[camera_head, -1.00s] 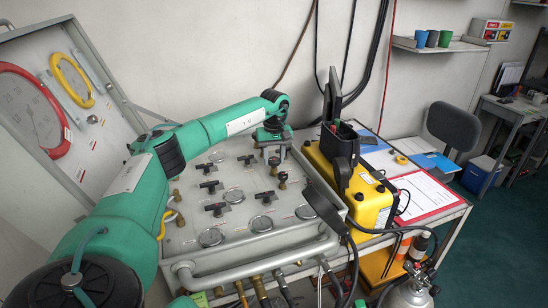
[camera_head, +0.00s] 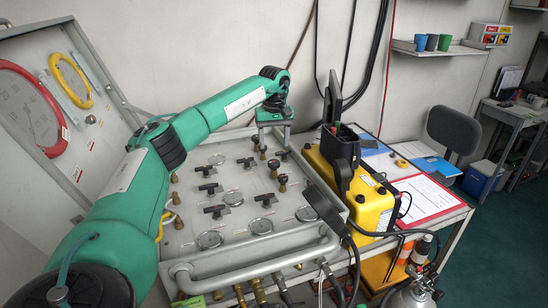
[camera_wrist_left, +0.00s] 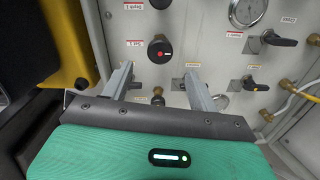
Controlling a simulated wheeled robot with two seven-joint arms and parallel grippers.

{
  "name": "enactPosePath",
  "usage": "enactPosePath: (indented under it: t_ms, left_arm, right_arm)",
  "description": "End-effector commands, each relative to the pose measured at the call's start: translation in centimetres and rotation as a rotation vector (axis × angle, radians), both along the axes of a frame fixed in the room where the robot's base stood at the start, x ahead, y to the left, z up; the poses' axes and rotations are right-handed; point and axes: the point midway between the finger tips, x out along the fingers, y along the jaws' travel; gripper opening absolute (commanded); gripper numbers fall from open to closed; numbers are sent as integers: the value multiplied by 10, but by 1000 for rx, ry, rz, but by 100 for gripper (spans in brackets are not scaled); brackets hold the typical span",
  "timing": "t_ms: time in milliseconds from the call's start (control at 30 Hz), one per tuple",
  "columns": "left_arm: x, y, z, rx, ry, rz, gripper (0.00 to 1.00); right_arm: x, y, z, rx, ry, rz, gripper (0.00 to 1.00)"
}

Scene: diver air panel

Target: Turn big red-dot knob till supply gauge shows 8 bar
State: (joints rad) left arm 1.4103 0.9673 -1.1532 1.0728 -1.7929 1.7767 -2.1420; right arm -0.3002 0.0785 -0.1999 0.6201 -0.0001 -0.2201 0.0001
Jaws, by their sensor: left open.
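The black knob with the red dot (camera_wrist_left: 161,49) shows in the left wrist view, beyond and roughly between the fingertips. My left gripper (camera_wrist_left: 159,70) is open and empty, its two grey fingers apart and not around the knob. In the head view the left gripper (camera_head: 274,147) hangs over the back right part of the grey panel (camera_head: 238,243). The knob cannot be made out clearly there. A round gauge (camera_wrist_left: 247,12) shows in part at the top of the wrist view; its reading is not legible. I cannot tell which gauge is the supply one. My right gripper is not in view.
Black lever valves (camera_head: 216,210), brass fittings (camera_head: 283,180) and several gauges (camera_head: 210,239) crowd the panel. A black lever (camera_wrist_left: 279,39) stands right of the knob in the wrist view. A yellow case (camera_head: 368,207) stands close on the panel's right. The open lid is at left.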

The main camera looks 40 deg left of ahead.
Motion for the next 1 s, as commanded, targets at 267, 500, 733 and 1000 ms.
enactPosePath:
  t_ms: [267, 500, 733, 1000]
  left_arm:
    - [1, 0, 52, 0, -2, 1, 60]
    - [0, 0, 66, 0, 0, 0, 60]
    - [0, 0, 66, 0, 0, 0, 60]
    - [0, 0, 66, 0, 0, 0, 60]
  right_arm:
    - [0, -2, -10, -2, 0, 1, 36]
    - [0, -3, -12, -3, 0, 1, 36]
    - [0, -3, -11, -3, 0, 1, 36]
    - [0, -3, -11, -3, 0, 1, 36]
